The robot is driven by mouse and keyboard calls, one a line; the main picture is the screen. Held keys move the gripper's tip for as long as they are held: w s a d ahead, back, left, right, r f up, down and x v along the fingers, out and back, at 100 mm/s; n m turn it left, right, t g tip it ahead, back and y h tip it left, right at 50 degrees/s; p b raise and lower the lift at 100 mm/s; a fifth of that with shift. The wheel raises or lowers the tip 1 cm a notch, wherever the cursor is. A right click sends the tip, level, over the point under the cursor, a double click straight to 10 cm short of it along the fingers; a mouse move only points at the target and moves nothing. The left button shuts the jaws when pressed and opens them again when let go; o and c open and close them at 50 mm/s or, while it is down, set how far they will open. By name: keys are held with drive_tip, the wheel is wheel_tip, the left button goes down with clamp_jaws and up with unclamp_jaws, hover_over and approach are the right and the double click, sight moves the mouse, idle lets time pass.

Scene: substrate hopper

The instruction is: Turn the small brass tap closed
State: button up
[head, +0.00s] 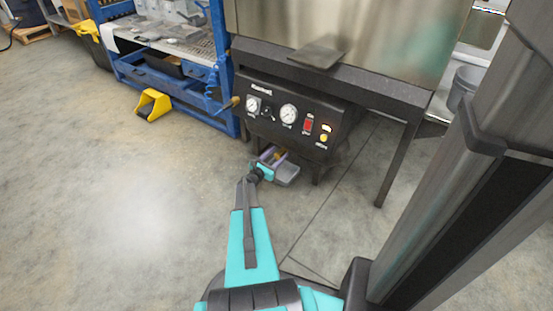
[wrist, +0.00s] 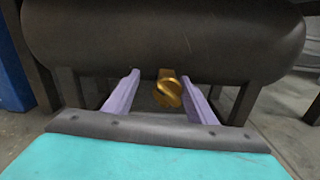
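The small brass tap (wrist: 168,92) sticks out below a dark rounded tank (wrist: 165,38) in the wrist view. Its rounded end faces me. My gripper (wrist: 160,80) is open, with one purple finger on each side of the tap. The tap sits between the fingers, a little nearer the right one, with visible gaps on both sides. In the head view, my gripper (head: 273,160) is low under the front of the black control panel (head: 290,112). A small brassy patch shows between the fingers there, mostly hidden.
The panel carries gauges, a red switch and a yellow light, under a large metal hopper (head: 350,35) on dark legs. A blue workbench (head: 180,85) stands to the left, with a yellow pedal-like object (head: 153,104) on the floor.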

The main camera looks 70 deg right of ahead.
drive_tip(key=shift+s+f, duration=0.1)
drive_tip(key=shift+s, duration=0.15)
drive_tip(key=shift+p+v, duration=0.3)
drive_tip(key=shift+v, duration=0.5)
drive_tip(key=p+v, duration=0.3)
drive_tip(key=v, duration=0.9)
drive_tip(key=shift+w+a, duration=0.15)
drive_tip(key=shift+w, duration=0.05)
drive_tip(key=shift+f, duration=0.1)
drive_tip(key=n+b, duration=0.2)
drive_tip(key=b, duration=0.1)
drive_tip(key=n+b, duration=0.1)
drive_tip(key=shift+s+a+f+b, duration=0.25)
drive_tip(key=shift+s+a+b, duration=0.05)
drive_tip(key=shift+a+b, duration=0.1)
drive_tip(key=shift+d, duration=0.1)
